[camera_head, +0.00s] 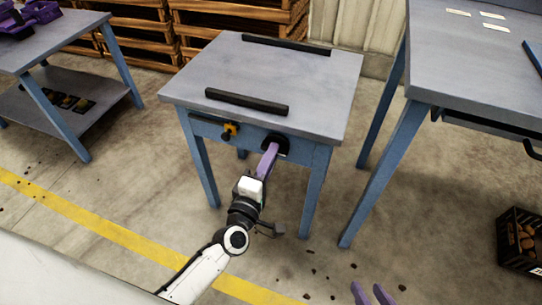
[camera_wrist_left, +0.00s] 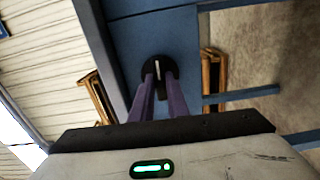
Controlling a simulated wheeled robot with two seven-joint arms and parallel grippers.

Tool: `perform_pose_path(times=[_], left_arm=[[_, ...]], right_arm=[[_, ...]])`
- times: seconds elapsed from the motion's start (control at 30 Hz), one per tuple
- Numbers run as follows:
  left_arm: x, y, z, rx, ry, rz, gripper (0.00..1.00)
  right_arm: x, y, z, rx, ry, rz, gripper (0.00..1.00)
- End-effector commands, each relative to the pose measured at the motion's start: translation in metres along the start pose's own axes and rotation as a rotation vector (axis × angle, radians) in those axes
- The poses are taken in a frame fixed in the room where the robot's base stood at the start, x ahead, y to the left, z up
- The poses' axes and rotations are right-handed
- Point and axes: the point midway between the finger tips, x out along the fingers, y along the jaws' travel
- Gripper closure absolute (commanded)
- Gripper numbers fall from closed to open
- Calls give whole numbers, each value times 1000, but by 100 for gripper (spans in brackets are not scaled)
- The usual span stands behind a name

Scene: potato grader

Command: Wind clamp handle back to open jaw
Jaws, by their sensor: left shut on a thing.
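The clamp handle is a round black knob (camera_head: 280,142) on the front apron of the grey-topped blue table. In the left wrist view the knob (camera_wrist_left: 157,64) shows a pale upright line on its face. My left gripper (camera_head: 271,150) reaches up to it, and its purple fingers (camera_wrist_left: 160,82) are shut on the knob, one on each side. The fingers hide part of the knob. Two black bars lie on the table top, a near one (camera_head: 246,102) and a far one (camera_head: 286,45), with a wide gap between them. My right gripper (camera_head: 371,294) shows only two separated purple fingertips at the bottom edge, empty.
A yellow and black knob (camera_head: 230,130) sits left of the handle on the apron. Another blue table (camera_head: 460,75) stands at right, and one with a lower shelf (camera_head: 70,95) at left. A dark crate (camera_head: 512,250) is on the floor at right.

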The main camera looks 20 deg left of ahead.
Motion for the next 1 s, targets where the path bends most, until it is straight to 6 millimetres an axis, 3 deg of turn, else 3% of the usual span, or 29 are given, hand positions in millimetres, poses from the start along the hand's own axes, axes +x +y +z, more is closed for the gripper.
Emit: perform_pose_path(times=[0.17, 0.2, 0.3, 0.67, 1.0], left_arm=[[-1, -2, 1, 0, -3, -4, 100], [-1, -2, 1, 0, -2, -4, 81], [-1, -1, 1, 1, -2, -3, 67], [-6, -1, 0, 2, -1, -2, 67], [-68, -1, 0, 3, -2, -5, 67]], right_arm=[[0, 0, 0, 0, 0, -1, 69], [0, 0, 0, 0, 0, -1, 69], [-1, 0, 1, 0, 0, -1, 69], [-2, 0, 0, 1, 2, 0, 69], [-12, 3, -4, 6, 33, 16, 69]])
